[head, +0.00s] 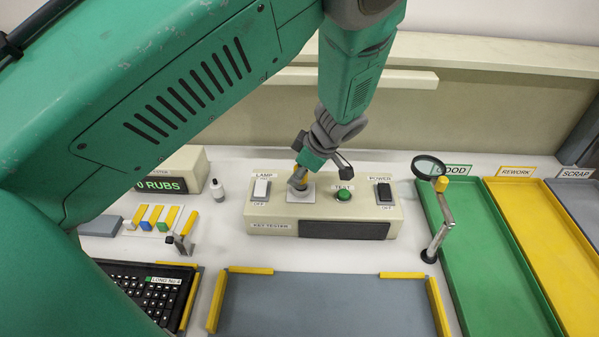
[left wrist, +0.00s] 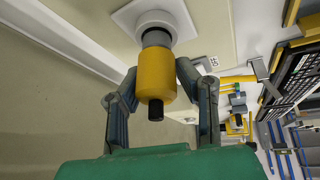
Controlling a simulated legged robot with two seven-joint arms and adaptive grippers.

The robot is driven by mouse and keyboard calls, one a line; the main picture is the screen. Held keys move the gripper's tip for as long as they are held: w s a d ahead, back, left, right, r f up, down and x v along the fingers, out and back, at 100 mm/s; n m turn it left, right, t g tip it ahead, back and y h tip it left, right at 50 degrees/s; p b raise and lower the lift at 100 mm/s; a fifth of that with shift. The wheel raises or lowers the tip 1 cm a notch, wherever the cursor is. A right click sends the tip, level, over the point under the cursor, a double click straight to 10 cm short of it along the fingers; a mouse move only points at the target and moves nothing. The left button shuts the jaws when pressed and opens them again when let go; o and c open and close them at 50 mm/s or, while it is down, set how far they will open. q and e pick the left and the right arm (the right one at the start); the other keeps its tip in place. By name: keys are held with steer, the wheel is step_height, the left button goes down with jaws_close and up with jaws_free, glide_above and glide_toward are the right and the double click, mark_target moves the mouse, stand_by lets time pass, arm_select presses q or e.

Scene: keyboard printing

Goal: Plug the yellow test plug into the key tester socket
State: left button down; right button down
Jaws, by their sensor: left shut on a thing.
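The key tester (head: 270,212) is a beige box at the back of the table, with a lamp switch, a green TEST button and a power switch. Its socket sits on a pale square plate (head: 308,196) on top, and in the left wrist view the round white socket (left wrist: 153,20) shows. My left gripper (head: 299,173) is over the socket, its fingers shut on the yellow test plug (left wrist: 156,72). The plug's grey nose (left wrist: 156,38) points at the socket and meets its mouth; how deep it sits, I cannot tell. My right gripper is not in view.
A magnifier (head: 437,195) on a stand is right of the tester. Green, yellow and grey trays lie further right. A keyboard (head: 150,295) is front left, a grey mat (head: 325,305) front centre. A RUBS counter box (head: 188,165) and small blocks are left.

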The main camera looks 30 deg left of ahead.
arm_select(q)
steer(key=shift+f+b, duration=0.55)
steer(key=shift+f, duration=0.15)
steer(key=c, duration=1.1)
jaws_free()
steer(key=shift+r, duration=0.15)
